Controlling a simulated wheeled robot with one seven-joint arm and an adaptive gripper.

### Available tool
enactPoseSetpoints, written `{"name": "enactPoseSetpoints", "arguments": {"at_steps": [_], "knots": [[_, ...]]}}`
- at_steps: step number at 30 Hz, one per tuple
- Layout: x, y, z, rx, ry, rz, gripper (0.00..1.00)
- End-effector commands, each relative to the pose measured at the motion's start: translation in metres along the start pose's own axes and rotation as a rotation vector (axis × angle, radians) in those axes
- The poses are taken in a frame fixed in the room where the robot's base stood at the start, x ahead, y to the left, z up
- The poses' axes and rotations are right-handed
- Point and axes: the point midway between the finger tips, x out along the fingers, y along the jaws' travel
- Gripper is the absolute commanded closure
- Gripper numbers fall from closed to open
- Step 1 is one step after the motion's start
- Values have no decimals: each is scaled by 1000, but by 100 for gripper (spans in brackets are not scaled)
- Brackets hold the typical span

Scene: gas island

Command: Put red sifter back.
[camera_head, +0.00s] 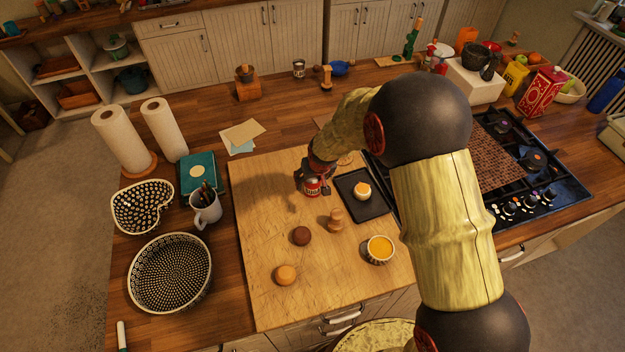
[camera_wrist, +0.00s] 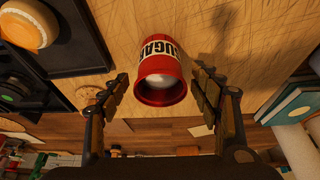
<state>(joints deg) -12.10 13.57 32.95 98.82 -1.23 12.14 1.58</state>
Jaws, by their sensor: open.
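The red sifter (camera_head: 311,188), labelled "SUGAR", stands on the wooden board (camera_head: 255,235) left of the black tray (camera_head: 372,205). In the wrist view the red sifter (camera_wrist: 161,82) has a red rim and pale contents, and lies between the two fingers. My gripper (camera_head: 313,180) is open around it. In the wrist view my gripper (camera_wrist: 160,88) shows a gap between the sifter and each finger. In the head view my gripper hides part of the sifter.
A cake (camera_head: 362,191) sits on the black tray. A wooden piece (camera_head: 336,220), a dark ball (camera_head: 301,236), a tan ball (camera_head: 286,275) and a ramekin (camera_head: 379,250) stand on the board. A mug (camera_head: 205,209) and stove (camera_head: 530,160) flank it. The board's lower left is clear.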

Motion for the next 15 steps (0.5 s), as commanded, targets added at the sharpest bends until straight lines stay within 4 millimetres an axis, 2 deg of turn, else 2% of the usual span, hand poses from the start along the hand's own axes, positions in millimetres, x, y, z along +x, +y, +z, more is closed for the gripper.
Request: {"name": "enactPoseSetpoints", "arguments": {"at_steps": [9, 15], "knots": [[-67, 0, -1, 0, 4, 0, 37], [-95, 0, -1, 0, 3, 0, 37]]}}
